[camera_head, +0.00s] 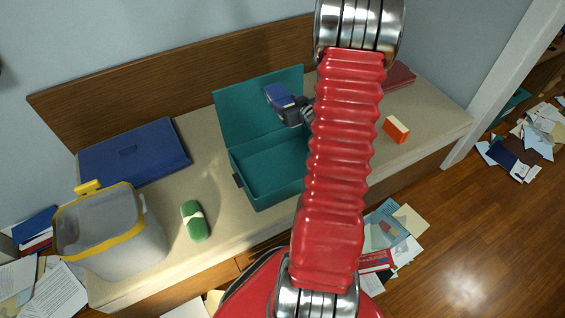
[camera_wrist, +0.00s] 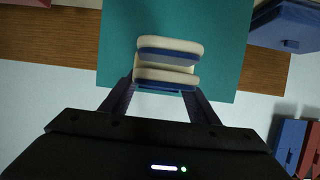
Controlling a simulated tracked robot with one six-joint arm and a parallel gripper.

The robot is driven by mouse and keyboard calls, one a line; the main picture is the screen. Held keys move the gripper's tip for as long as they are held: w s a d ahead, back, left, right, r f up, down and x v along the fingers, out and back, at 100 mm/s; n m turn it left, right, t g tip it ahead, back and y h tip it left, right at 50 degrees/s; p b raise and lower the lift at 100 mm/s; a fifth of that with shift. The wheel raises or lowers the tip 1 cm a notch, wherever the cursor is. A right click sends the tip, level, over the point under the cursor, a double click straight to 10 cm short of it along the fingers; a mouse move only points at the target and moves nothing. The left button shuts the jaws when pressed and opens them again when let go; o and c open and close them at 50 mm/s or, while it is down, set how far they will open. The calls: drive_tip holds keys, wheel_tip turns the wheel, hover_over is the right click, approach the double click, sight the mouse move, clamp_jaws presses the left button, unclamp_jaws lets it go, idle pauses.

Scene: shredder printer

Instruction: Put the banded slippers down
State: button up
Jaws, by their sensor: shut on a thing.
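My gripper (camera_head: 299,112) is shut on the banded slippers (camera_head: 281,96), which show as a small blue bundle in front of the raised teal lid in the head view. In the wrist view the slippers (camera_wrist: 168,50) are stacked cream and blue layers, held at their near end between the fingers of my gripper (camera_wrist: 160,88). The open teal box (camera_head: 268,172) stands on the bench below, with its lid upright at the back. The part of its inside that I can see is empty. My red arm hides its right side.
The beige bench (camera_head: 235,226) carries a closed blue case (camera_head: 135,155), a grey bin with yellow rim (camera_head: 130,240), a green white-banded object (camera_head: 195,221), an orange box (camera_head: 396,130) and a dark red item (camera_head: 400,76). Bench is bare around the green object. Papers litter the floor.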

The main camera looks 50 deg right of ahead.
wheel_tip(320, 180, down, 24)
drive_tip(key=shift+r, duration=0.25)
idle(0.7)
drive_tip(key=shift+f, duration=1.9)
drive_tip(key=shift+f, duration=0.35)
